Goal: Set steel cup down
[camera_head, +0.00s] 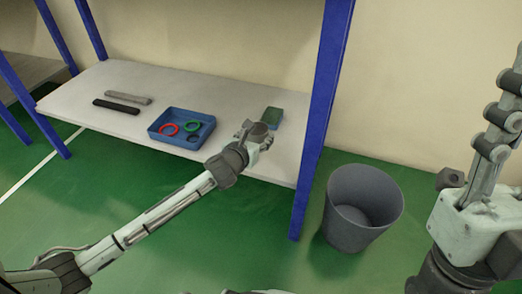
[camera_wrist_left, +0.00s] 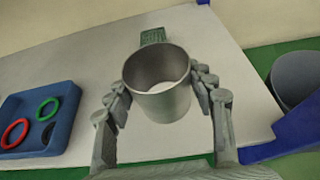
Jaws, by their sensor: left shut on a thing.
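The steel cup (camera_wrist_left: 160,92) is between the fingers of my left gripper (camera_wrist_left: 160,100), which is shut on it from both sides. Its open mouth faces up toward the wrist camera and it looks empty. In the head view my left gripper (camera_head: 252,133) is over the front right part of the shelf, and it partly hides the cup. I cannot tell whether the cup's base touches the shelf board (camera_head: 215,92). A green block-like thing (camera_head: 272,116) lies just behind the cup; it also shows in the left wrist view (camera_wrist_left: 153,36). My right gripper (camera_head: 495,125) shows partly at the right edge, its opening unclear.
A blue tray (camera_head: 157,133) with red (camera_head: 169,129) and green (camera_head: 193,126) rings stands left of the cup. A black bar (camera_head: 116,107) and a grey bar (camera_head: 128,97) lie farther left. A blue post (camera_head: 322,120) rises at right, beside a grey bin (camera_head: 350,235).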

